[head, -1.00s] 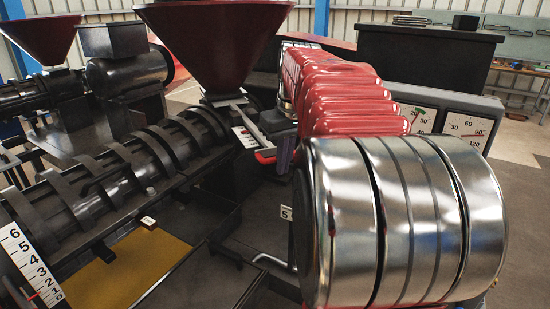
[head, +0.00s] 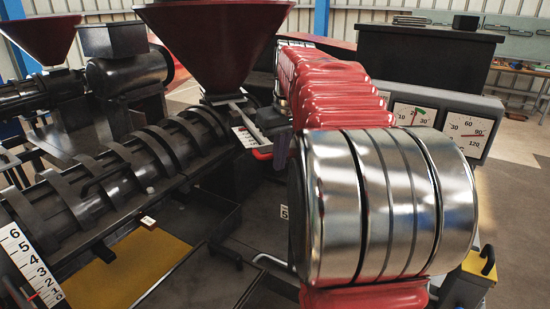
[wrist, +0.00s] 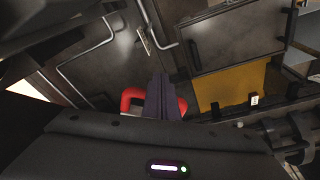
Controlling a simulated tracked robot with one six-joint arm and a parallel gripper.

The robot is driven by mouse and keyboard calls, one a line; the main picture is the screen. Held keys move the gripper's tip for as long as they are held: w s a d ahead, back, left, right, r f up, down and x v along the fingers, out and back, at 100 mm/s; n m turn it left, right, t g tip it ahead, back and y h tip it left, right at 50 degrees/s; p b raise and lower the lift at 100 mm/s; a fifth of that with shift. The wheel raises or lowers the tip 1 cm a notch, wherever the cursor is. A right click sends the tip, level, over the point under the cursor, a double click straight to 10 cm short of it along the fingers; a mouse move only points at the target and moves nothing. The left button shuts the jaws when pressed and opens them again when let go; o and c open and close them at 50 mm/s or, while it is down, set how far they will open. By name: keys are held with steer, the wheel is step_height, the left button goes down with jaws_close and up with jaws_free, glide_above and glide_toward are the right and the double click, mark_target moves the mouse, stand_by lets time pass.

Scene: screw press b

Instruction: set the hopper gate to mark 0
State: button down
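The dark red hopper (head: 212,45) stands on the press barrel at top centre in the head view. Below it is the gate slide with a white scale plate (head: 244,137) and a red handle (head: 263,154). The mark at which the gate stands is too small to read. My gripper (wrist: 161,82) shows dark purple fingers close together in the wrist view. The red handle (wrist: 130,98) shows on both sides of them, its middle hidden behind them. I cannot tell whether they grip it. In the head view my arm covers much of the area right of the gate.
A black ribbed barrel (head: 110,180) runs along the left. A larger numbered scale (head: 30,265) is at lower left. Two dials (head: 465,132) stand on a grey panel at right. A yellow tray (head: 150,260) lies below the barrel. A bent metal rod (head: 272,262) is near my arm.

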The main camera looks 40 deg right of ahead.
steer(key=shift+w+d, duration=0.3)
steer(key=shift+w, duration=0.65)
steer(key=shift+s, duration=0.1)
steer(key=shift+s+a, duration=0.2)
steer(key=shift+s, duration=0.4)
steer(key=shift+s+a, duration=0.2)
steer(key=shift+s, duration=0.35)
step_height(320, 180, up, 9)
stand_by(1.3)
stand_by(0.5)
